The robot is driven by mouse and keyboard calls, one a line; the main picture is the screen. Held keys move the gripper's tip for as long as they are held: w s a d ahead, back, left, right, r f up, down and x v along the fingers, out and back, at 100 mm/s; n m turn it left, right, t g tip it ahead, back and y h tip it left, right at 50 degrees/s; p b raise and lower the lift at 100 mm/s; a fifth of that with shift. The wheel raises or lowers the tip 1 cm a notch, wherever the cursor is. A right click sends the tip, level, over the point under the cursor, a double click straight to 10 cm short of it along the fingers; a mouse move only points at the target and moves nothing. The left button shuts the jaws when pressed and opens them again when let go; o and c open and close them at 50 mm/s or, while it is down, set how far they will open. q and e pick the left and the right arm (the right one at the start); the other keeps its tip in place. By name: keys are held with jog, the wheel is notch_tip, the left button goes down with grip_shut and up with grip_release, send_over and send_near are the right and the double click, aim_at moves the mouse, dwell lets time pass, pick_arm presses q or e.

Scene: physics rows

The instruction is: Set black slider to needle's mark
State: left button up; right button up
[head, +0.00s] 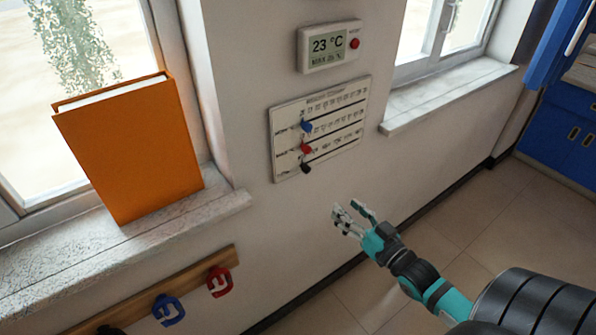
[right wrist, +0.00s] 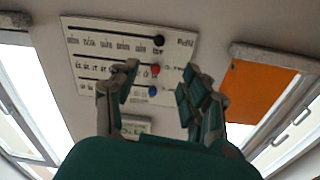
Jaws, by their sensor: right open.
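The black slider (head: 306,168) is on the bottom row of the white wall board (head: 284,176), near the row's left end. In the right wrist view, which is upside down, the black slider (right wrist: 158,40) shows on the uppermost row. A red slider (head: 306,148) and a blue slider (head: 306,126) are on the rows above it in the head view. My right gripper (head: 351,209) is open and empty, below and right of the board, apart from it. In the right wrist view its fingers (right wrist: 160,68) are spread below the black slider. No needle shows. My left gripper is out of view.
A thermostat display (head: 328,45) reading 23 °C hangs above the board. An orange book (head: 135,150) stands on the left windowsill (head: 220,203). A wooden rail (head: 195,270) with red and blue hooks is below it. Another windowsill (head: 440,97) lies right of the board.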

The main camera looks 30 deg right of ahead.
aim_at(308, 171)
jog(key=w+p, duration=0.1)
jog(key=w, duration=0.7)
jog(key=w+p, duration=0.1)
jog(key=w, duration=0.6)
jog(key=shift+w+a, duration=0.2)
jog(key=shift+w, duration=0.65)
grip_shut()
